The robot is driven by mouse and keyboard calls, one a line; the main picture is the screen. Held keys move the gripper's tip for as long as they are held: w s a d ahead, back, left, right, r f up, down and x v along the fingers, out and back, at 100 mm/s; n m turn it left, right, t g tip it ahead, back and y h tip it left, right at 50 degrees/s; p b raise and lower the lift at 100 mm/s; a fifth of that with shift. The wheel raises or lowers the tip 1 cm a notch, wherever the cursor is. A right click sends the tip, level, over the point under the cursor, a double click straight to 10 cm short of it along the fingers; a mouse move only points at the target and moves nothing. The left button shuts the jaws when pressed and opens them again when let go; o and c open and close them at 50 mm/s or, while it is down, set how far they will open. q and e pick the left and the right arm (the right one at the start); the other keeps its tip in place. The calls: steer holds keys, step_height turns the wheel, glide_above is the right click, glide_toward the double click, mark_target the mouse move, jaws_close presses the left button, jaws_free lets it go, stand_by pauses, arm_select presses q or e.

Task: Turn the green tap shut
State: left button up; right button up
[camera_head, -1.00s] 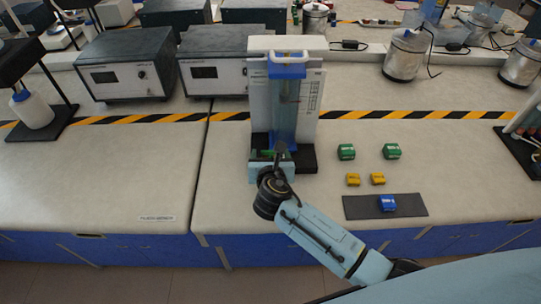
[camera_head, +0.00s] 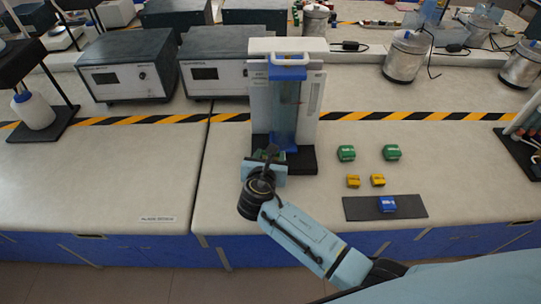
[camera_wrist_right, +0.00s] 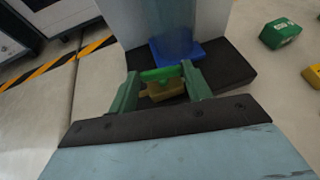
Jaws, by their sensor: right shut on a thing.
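The green tap has a bright green handle (camera_wrist_right: 162,74) over a brass-coloured body (camera_wrist_right: 165,90), low at the front of a clear column with a blue base (camera_wrist_right: 177,50). My right gripper (camera_wrist_right: 161,82) is shut on the handle, one finger at each end of it in the wrist view. In the head view my right gripper (camera_head: 266,157) is at the front left of the stand (camera_head: 302,160), and the tap is mostly hidden by it. My left gripper is not in view.
Green blocks (camera_head: 346,153) and yellow blocks (camera_head: 353,181) lie right of the stand. A blue block (camera_head: 387,204) sits on a dark mat (camera_head: 415,207). Instrument boxes (camera_head: 126,78) stand behind. The bench left of the stand is clear.

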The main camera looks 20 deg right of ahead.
steer(key=shift+w+a+m+g+h, duration=0.15)
steer(key=shift+a+m+g+h, duration=0.1)
steer(key=shift+m+g+h, duration=0.5)
steer(key=shift+w+a+m+g+h+b, duration=0.15)
steer(key=shift+m+g+h+b, duration=0.2)
steer(key=shift+m+h, duration=0.55)
steer(key=shift+w+a+m+g+h+b, duration=0.1)
steer(key=shift+w+m+g+h+b, duration=0.1)
steer(key=shift+m+g+h+b, duration=1.25)
steer(key=shift+m+g, duration=0.35)
steer(key=shift+m, duration=0.15)
steer(key=o, duration=1)
steer(key=shift+r+p, duration=0.1)
steer(key=shift+p, duration=0.2)
step_height(320, 180, up, 10)
steer(key=p, duration=0.3)
